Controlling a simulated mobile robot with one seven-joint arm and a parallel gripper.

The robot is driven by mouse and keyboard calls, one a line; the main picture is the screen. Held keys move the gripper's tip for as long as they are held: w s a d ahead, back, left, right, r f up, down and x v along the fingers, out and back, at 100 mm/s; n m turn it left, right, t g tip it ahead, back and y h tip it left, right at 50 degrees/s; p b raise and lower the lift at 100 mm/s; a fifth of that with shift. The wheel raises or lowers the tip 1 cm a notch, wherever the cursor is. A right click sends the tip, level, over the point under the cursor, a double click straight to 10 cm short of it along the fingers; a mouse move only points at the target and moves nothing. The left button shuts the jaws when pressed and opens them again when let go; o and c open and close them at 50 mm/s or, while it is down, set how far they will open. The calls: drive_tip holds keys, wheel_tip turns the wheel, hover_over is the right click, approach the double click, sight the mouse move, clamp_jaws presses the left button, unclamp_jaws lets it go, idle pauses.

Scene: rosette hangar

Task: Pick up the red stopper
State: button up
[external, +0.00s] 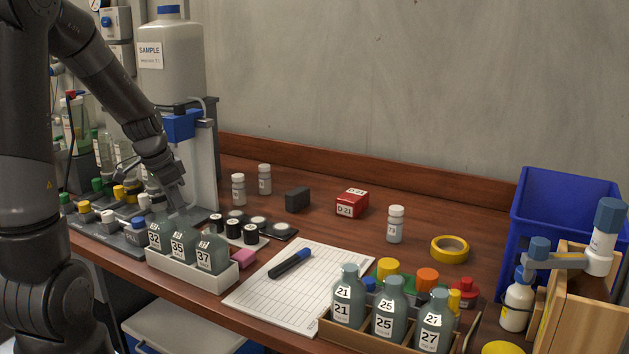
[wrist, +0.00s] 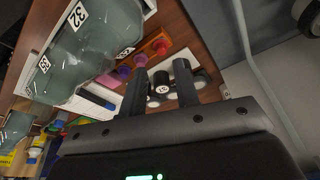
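In the external view a red stopper-like piece (external: 465,288) sits low at the right, among coloured caps behind bottles 21, 25 and 27. The wrist view shows a red piece (wrist: 140,60) in a row of coloured pieces on a wooden strip; I cannot tell whether it is the same one. My gripper (external: 180,207) points down at the left, behind the grey bottles 32, 35 and 37. In the wrist view its two fingers (wrist: 160,97) stand apart with nothing held. The fingertips are partly hidden by the bottles in the external view.
A white rack (external: 192,273) holds bottles 32, 35 and 37 close to my gripper. Black-capped vials (external: 232,230) stand to its right. A marker (external: 290,263) lies on a paper sheet (external: 268,306). A red box (external: 352,203) and yellow tape (external: 450,249) lie farther right.

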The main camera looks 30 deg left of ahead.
drive_tip(key=shift+w+x, duration=0.2)
drive_tip(key=shift+x, duration=1.75)
drive_tip(key=shift+w+x, duration=0.15)
drive_tip(key=shift+x, duration=1.8)
drive_tip(key=shift+d+r, duration=0.1)
drive_tip(key=shift+c, duration=0.3)
clamp_jaws()
